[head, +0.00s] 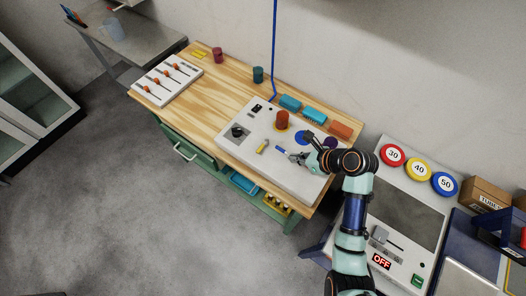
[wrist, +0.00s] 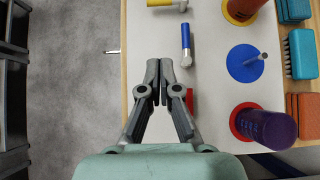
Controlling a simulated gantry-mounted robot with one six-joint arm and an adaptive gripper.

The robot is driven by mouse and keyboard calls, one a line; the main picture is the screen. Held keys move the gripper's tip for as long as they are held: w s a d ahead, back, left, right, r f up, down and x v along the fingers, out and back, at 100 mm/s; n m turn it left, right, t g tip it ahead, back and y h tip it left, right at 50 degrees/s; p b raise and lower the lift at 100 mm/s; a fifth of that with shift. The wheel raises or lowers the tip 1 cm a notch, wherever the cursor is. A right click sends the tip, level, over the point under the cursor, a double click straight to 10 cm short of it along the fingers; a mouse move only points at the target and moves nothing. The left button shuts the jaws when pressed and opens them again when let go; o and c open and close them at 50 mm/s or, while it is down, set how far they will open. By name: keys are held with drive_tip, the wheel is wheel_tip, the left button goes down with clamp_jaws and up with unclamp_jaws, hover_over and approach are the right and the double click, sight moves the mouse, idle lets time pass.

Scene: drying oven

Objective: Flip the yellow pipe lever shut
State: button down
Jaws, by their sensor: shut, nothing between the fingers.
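The yellow pipe lever (wrist: 160,3) is at the top edge of the wrist view, partly cut off, its handle pointing left from a grey fitting. In the head view the yellow lever (head: 262,146) lies on the white panel (head: 250,155), left of the blue lever (head: 279,149). The blue lever (wrist: 185,32) also shows in the wrist view, closer to my fingers. A red lever (wrist: 189,100) is mostly hidden behind my right finger. My gripper (wrist: 160,68) is shut and empty over the panel, apart from the yellow lever. It also shows in the head view (head: 296,158).
A red-orange cylinder (head: 282,119) stands behind the levers. Brushes (head: 314,115) line the panel's back. The panel's front edge drops to grey floor (wrist: 82,80).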

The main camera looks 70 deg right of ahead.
sight(262, 146)
drive_tip(key=shift+d+f, duration=0.1)
drive_tip(key=b+x, duration=0.3)
drive_tip(key=x, duration=0.7)
drive_tip(key=shift+w+f, duration=0.2)
drive_tip(key=shift+w, duration=0.05)
drive_tip(key=w, duration=0.2)
drive_tip(key=shift+w+d+r, duration=0.25)
drive_tip(key=shift+w+d, duration=0.05)
drive_tip(key=shift+d, duration=0.05)
drive_tip(key=shift+w, duration=0.45)
drive_tip(key=shift+r+m+h+p, duration=0.15)
drive_tip(key=shift+m+h+p, duration=0.15)
drive_tip(key=shift+p, duration=0.2)
